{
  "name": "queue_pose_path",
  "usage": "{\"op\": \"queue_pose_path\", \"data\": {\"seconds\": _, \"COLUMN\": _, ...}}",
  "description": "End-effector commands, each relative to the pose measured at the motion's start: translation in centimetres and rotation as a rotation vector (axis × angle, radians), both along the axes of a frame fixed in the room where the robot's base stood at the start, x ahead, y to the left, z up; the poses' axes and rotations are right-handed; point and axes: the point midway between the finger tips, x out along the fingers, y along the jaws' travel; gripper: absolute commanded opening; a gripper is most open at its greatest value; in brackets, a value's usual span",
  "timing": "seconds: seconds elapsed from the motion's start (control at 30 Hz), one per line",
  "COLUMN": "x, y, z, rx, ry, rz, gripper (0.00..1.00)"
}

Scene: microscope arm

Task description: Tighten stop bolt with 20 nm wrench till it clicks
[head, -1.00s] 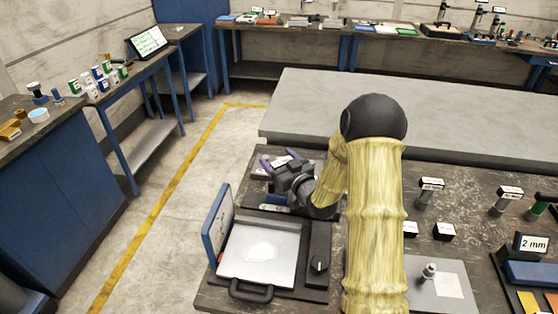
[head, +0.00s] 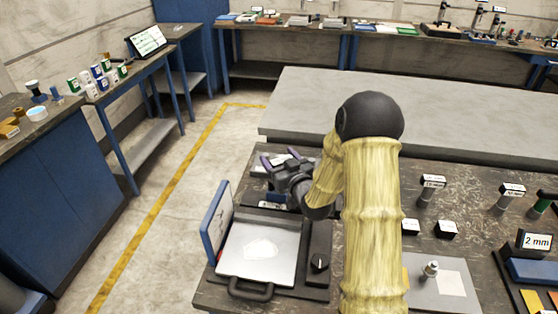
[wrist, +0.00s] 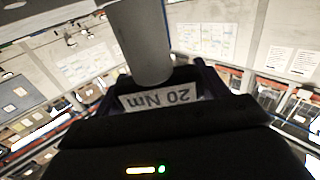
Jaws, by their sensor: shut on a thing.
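My gripper (head: 280,157), with purple fingers, is at the far left part of the dark bench, beyond the hot-plate-like device. In the wrist view it is shut on the 20 Nm wrench: an upside-down label reading "20 Nm" (wrist: 160,97) sits between the fingers. A thick grey cylinder (wrist: 142,40) runs from the top of the wrist view down to the label. In the head view the held wrench is too small to make out. I cannot pick out the stop bolt in either view.
The device (head: 262,250) with a raised blue panel (head: 216,222) stands close in front of my gripper. Labelled upright tools (head: 430,188) stand to the right, their text unreadable. A grey plate (head: 450,283) lies at the front right. A bare grey table (head: 440,115) is behind.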

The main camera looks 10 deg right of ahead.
Motion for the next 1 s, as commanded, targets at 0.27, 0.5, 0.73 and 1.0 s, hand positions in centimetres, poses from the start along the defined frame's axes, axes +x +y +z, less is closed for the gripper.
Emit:
{"op": "queue_pose_path", "data": {"seconds": 0.27, "x": 0.06, "y": -0.13, "z": 0.0, "rx": -0.001, "ry": -0.005, "rz": -0.103, "gripper": 0.36}}
{"op": "queue_pose_path", "data": {"seconds": 0.5, "x": 0.1, "y": -0.27, "z": 0.0, "rx": 0.0, "ry": -0.005, "rz": -0.2, "gripper": 0.36}}
{"op": "queue_pose_path", "data": {"seconds": 0.73, "x": 0.06, "y": -0.5, "z": 0.14, "rx": -0.001, "ry": -0.004, "rz": -0.259, "gripper": 0.36}}
{"op": "queue_pose_path", "data": {"seconds": 1.0, "x": 0.09, "y": -0.51, "z": 0.15, "rx": -0.001, "ry": -0.005, "rz": -0.263, "gripper": 0.36}}
